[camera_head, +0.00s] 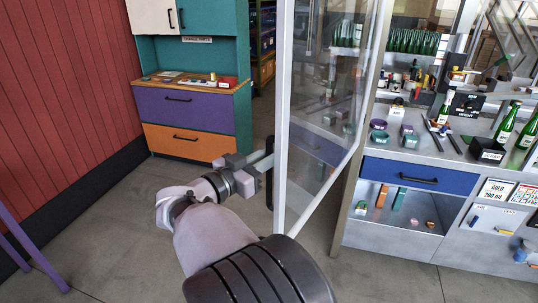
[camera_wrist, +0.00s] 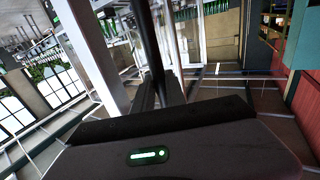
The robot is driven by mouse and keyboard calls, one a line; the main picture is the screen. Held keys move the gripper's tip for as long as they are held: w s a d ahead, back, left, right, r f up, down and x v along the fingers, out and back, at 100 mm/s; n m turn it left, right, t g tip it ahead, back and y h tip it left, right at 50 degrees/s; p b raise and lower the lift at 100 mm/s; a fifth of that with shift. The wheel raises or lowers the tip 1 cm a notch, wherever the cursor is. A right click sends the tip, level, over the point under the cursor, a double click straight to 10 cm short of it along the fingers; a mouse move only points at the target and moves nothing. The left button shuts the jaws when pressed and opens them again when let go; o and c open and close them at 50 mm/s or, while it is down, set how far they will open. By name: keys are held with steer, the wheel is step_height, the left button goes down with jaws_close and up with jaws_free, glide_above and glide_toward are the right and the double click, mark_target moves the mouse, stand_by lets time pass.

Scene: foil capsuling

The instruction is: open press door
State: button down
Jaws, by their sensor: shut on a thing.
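The press door (camera_head: 281,120) is a clear panel in a pale frame. It stands swung out from the bench, at an angle, with a gap behind its free edge on the left. Its handle (camera_head: 269,190) is a dark upright bar on that free edge. My gripper (camera_head: 266,160) reaches the handle from the left and is shut on it. In the wrist view the dark handle bar (camera_wrist: 150,40) runs up from between my fingers (camera_wrist: 160,92), beside the pale door frame (camera_wrist: 92,50). The exact contact is partly hidden by the fingers.
A steel bench (camera_head: 390,150) with green bottles, small parts and a blue drawer (camera_head: 418,177) stands behind and right of the door. A teal cabinet with purple and orange drawers (camera_head: 185,142) stands at the back left. The floor (camera_head: 110,215) between is clear.

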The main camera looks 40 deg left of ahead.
steer(key=shift+d+r, duration=0.1)
steer(key=shift+r, duration=0.05)
steer(key=c, duration=1.6)
jaws_free()
steer(key=shift+w, duration=0.1)
steer(key=shift+c, duration=0.2)
steer(key=shift+w+d, duration=0.1)
steer(key=s+a+p, duration=0.1)
steer(key=s+a, duration=0.1)
steer(key=s, duration=1.5)
steer(key=shift+s, duration=0.2)
